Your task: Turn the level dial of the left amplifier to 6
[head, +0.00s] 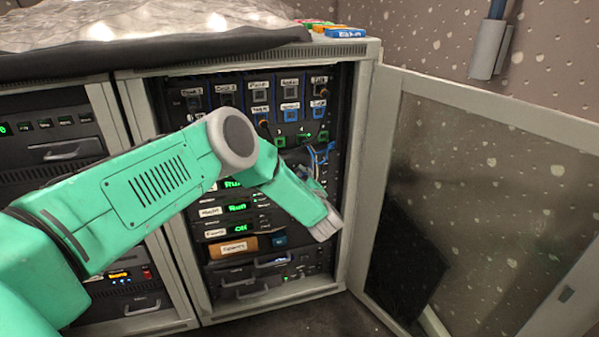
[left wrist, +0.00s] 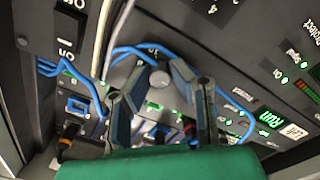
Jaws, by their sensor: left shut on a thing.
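My left gripper (left wrist: 160,72) shows in the left wrist view with its two grey and blue fingers shut around a pale round dial (left wrist: 158,84) on a dark panel. The dial's scale and pointer cannot be read. In the head view, my green left arm reaches into the open rack (head: 352,165) and covers much of its front. The left gripper itself is mostly hidden there behind the wrist. Which amplifier the dial belongs to cannot be told for sure. My right gripper is not in view.
Blue cables (left wrist: 128,50) and pale cables run close beside the fingers. A lit green "Run" display (left wrist: 265,117) is on the panel at right. In the head view, the rack door (head: 470,190) stands open to the right. A second rack (head: 50,150) is at left.

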